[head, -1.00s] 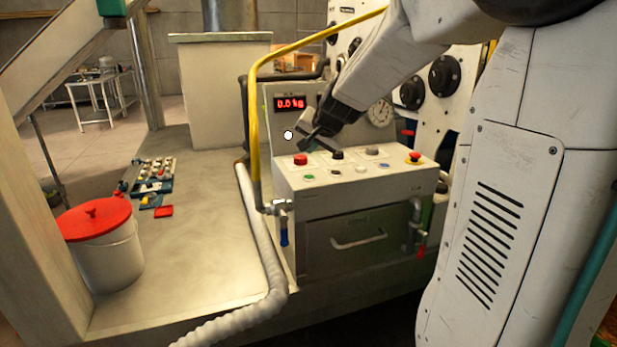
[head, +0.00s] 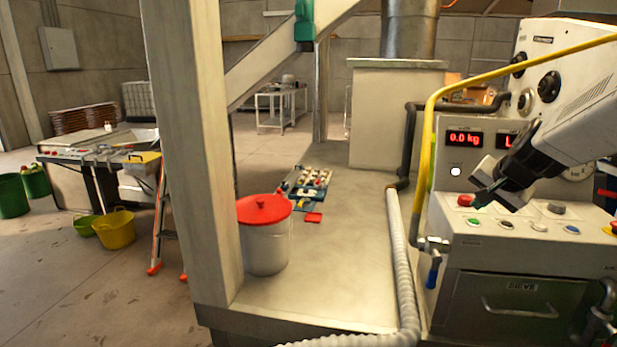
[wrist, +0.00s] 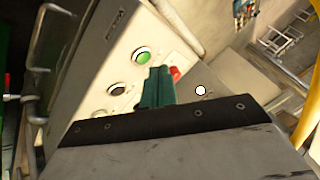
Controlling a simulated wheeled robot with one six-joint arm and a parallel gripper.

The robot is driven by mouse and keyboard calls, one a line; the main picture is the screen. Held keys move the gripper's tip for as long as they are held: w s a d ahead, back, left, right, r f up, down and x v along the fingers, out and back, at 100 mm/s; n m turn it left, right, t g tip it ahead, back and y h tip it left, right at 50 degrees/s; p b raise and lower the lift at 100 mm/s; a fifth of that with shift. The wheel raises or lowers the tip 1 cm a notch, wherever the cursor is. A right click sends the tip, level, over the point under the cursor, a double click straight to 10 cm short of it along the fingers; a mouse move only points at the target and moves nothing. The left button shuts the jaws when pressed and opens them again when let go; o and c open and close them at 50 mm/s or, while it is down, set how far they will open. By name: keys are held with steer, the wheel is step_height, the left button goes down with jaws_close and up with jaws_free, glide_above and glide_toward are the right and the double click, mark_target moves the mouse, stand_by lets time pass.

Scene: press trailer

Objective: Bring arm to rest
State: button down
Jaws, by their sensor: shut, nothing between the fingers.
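My gripper (head: 479,196) is at the end of my arm, at the right of the head view. It hangs over the back left part of the control panel (head: 582,254), close to the red button (head: 465,201). In the wrist view the green fingers of my gripper (wrist: 158,80) are shut together and hold nothing. The red button (wrist: 175,73) shows just behind the fingertips there, and a green button (wrist: 142,54) lies above them. Whether the fingers touch the panel is unclear.
A yellow pipe (head: 428,130) and a ribbed hose (head: 401,260) run left of the panel. A white bucket with a red lid (head: 264,209) stands on the platform (head: 345,230). A beam (head: 192,150) rises further left.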

steer(key=s+a+n+g, duration=0.2)
steer(key=s+a, duration=0.3)
steer(key=s, duration=0.5)
steer(key=s+a+f+n+g, duration=0.1)
steer(key=s+a+n, duration=0.3)
steer(key=s, duration=0.7)
steer(key=s+a+f+n+g, duration=0.1)
steer(key=s+a+n+g, duration=0.2)
steer(key=s+a, duration=0.5)
steer(key=s+n, duration=0.1)
steer(key=s, duration=0.2)
steer(key=shift+a+g+y, duration=0.15)
steer(key=shift+g+y, duration=0.15)
